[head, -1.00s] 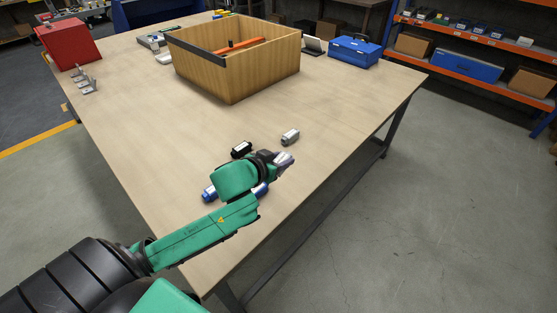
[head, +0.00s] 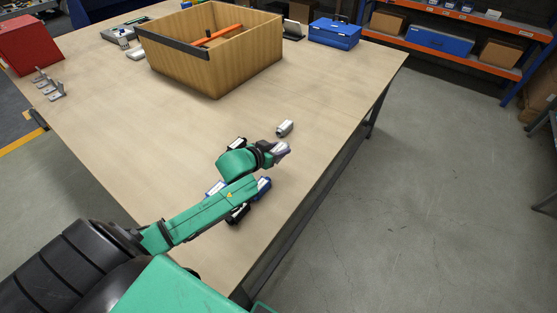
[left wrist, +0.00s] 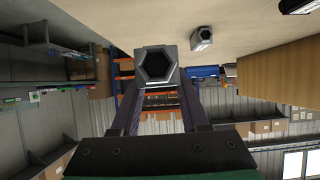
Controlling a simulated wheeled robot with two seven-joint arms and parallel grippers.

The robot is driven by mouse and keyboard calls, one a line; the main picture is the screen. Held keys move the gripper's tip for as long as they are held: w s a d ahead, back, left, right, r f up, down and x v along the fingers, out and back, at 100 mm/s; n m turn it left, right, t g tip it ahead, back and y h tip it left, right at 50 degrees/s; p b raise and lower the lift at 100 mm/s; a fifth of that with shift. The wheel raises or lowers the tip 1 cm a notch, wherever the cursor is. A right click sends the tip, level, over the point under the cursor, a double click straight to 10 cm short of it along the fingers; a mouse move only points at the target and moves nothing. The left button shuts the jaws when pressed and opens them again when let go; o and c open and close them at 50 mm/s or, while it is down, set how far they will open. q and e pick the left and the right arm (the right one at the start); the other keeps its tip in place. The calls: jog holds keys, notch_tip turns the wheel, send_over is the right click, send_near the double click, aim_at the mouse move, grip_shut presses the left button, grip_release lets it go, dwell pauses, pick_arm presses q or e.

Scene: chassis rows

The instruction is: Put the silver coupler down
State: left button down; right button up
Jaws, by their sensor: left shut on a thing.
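My left gripper (head: 280,152) is shut on a silver coupler, low over the near right part of the table. In the left wrist view the held silver coupler (left wrist: 156,66) sits between the fingertips, its dark hexagonal opening facing the camera. A second silver coupler (head: 285,128) lies on the table just beyond the gripper; it also shows in the left wrist view (left wrist: 201,38). I cannot tell whether the held coupler touches the table. My right gripper is not in view.
Blue-and-silver parts (head: 264,187) and black parts (head: 237,213) lie partly hidden by my left arm. A wooden box (head: 215,75) holding an orange item stands farther back. A blue toolbox (head: 334,33) and a red box (head: 28,44) stand beyond. The table's middle is clear.

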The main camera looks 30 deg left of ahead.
pick_arm(q)
notch_tip(320, 180, down, 5)
jog(key=shift+f, duration=0.1)
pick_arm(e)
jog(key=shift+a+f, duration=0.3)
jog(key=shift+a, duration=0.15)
pick_arm(q)
jog(key=shift+f+b, duration=0.5)
jog(key=shift+f, duration=0.05)
jog(key=shift+c, duration=2)
grip_release()
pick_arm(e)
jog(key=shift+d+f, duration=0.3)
pick_arm(q)
jog(key=shift+r, duration=0.2)
jog(key=p+v, duration=0.1)
jog(key=v, duration=1)
jog(key=shift+s+r+p, duration=0.25)
jog(key=shift+r+p, duration=0.05)
jog(key=shift+r, duration=0.1)
jog(key=shift+s+r, duration=0.2)
jog(key=shift+s, duration=0.05)
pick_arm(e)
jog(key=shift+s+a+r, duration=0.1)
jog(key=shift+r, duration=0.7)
